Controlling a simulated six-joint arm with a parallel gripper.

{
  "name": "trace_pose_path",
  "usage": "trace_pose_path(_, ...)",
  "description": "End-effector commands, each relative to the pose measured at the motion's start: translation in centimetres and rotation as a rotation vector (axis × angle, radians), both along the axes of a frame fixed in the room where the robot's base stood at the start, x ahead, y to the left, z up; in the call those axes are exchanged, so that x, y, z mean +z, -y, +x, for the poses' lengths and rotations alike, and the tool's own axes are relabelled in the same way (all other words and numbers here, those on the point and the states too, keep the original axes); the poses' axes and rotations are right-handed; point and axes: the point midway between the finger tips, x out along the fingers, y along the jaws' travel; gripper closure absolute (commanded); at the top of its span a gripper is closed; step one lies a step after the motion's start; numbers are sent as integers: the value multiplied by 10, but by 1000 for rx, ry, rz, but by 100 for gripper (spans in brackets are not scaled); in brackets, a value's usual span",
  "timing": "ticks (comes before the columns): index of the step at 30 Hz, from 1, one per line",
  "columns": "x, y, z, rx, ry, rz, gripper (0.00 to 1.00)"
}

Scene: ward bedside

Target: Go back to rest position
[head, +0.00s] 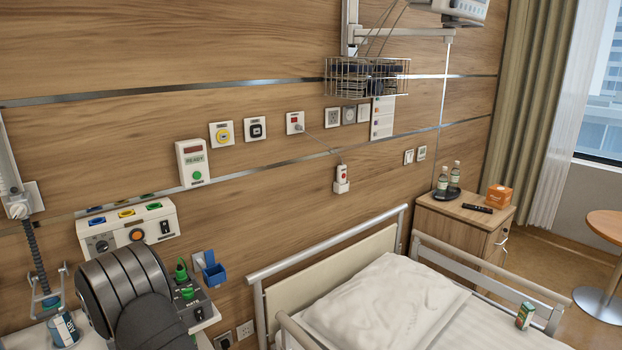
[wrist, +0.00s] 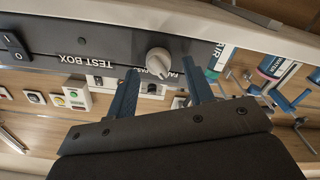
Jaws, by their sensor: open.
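My gripper (wrist: 160,88) shows in the wrist view with its two blue fingers apart and nothing held between them. A dark panel marked TEST BOX (wrist: 60,55) spans the upper left of that view. Its pale round knob (wrist: 158,63) appears between and just beyond the fingertips; I cannot tell whether they touch. In the head view my dark arm fills the lower left, and my fingers cannot be made out there.
A white control box (head: 126,232) and a green-fitted grey unit (head: 190,300) stand close around my arm. A labelled can (head: 63,330) is at the lower left. The bed (head: 490,325) and bedside cabinet (head: 470,228) are to the right. Open air lies above the bed.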

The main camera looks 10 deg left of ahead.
Motion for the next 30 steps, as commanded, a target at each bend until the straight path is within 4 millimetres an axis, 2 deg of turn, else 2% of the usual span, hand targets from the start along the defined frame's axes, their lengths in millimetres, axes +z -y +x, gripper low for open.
trace_pose_path(16, 1, 3, 2, 0, -312, 312, 52)
trace_pose_path(22, 1, 29, -26, 1, -305, 303, 52)
trace_pose_path(30, 1, 45, -41, 1, -304, 304, 52)
